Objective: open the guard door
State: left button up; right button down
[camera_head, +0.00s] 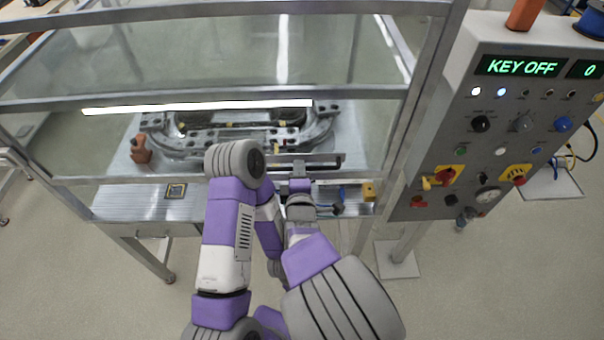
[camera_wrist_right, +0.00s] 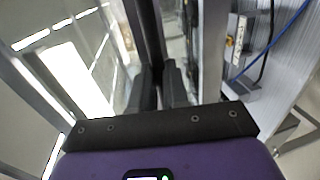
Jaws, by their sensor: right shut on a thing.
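The guard door (camera_head: 200,98) is a clear panel in a grey metal frame across the front of the machine cell. A dark handle bar (camera_head: 322,159) runs along its lower part, just above the lower rail. My right gripper (camera_head: 300,186) is at this bar, and the bar also shows in the right wrist view (camera_wrist_right: 150,38). There the dark fingers (camera_wrist_right: 160,88) are shut on it, one on each side. My left gripper is not in view. I cannot tell whether the door stands slightly ajar.
A control panel (camera_head: 462,130) reading "KEY OFF" stands close on the right. A ring track (camera_head: 215,142) lies on the table behind the door, with an orange-brown piece (camera_head: 140,150) at left. Yellow and blue fittings (camera_head: 369,191) sit at the right front edge.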

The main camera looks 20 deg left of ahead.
pick_arm(q)
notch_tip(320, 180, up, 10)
jog(key=p, duration=0.8)
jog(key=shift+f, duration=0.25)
pick_arm(e)
notch_tip(320, 180, up, 12)
jog(key=shift+f, duration=0.2)
jog(key=c, duration=1.2)
grip_release()
jog(key=shift+f, duration=0.1)
jog(key=shift+o, duration=0.2)
